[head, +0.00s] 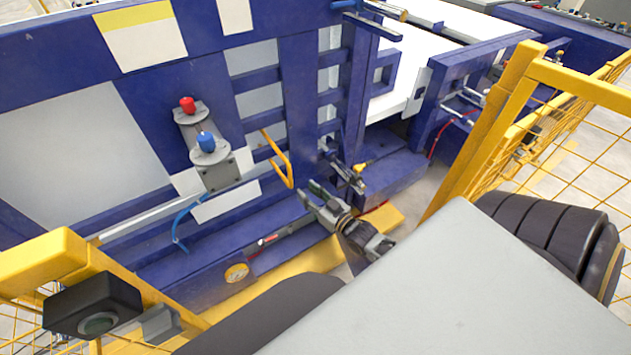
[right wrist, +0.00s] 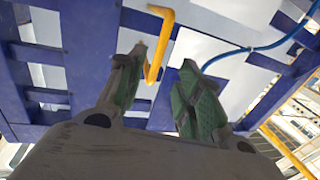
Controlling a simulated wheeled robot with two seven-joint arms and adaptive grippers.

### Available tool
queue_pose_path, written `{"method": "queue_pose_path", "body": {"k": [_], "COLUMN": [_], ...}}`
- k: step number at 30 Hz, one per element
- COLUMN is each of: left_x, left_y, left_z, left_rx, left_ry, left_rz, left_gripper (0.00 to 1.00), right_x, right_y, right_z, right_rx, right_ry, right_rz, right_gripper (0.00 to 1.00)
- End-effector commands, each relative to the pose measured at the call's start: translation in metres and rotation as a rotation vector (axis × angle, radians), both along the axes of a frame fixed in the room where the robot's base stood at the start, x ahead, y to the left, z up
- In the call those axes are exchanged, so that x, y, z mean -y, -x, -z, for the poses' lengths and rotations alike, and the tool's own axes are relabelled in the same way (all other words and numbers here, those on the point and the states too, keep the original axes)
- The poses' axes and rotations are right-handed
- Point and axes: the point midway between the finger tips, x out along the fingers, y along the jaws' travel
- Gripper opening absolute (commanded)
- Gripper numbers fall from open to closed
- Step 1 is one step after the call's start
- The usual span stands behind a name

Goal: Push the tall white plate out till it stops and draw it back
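A tall white plate (head: 255,100) shows in part behind the blue bars of the machine frame; most of it is hidden by them. A yellow bent handle (head: 283,165) stands out in front of the plate; how it is fixed I cannot tell. My right gripper (head: 314,178) is open, just right of the handle's lower end. In the right wrist view the handle (right wrist: 160,45) reaches down between the two spread fingers of the gripper (right wrist: 163,60); I see no grip on it. White plate surface (right wrist: 215,50) shows behind. My left gripper is not in view.
A bracket with a red knob (head: 187,104) and a blue knob (head: 207,141) juts out left of the handle. Yellow mesh fencing (head: 500,120) stands at the right, and a yellow rail (head: 60,265) at the lower left.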

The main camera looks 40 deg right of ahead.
Motion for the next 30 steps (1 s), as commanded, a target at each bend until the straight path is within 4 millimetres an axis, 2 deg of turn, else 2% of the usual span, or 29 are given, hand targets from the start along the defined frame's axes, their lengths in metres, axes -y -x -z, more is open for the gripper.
{"method": "queue_pose_path", "body": {"k": [6, 12, 30], "left_x": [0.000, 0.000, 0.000], "left_y": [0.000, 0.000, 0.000], "left_z": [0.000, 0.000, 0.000], "left_rx": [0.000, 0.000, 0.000], "left_ry": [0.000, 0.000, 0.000], "left_rz": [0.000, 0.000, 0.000], "left_gripper": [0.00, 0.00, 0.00], "right_x": [0.002, 0.003, 0.003], "right_y": [0.017, 0.026, 0.027], "right_z": [0.001, 0.000, 0.000], "right_rx": [-0.002, -0.001, -0.001], "right_ry": [0.000, 0.000, 0.000], "right_rz": [-0.001, 0.000, 0.000], "right_gripper": [0.35, 0.35, 0.35]}}
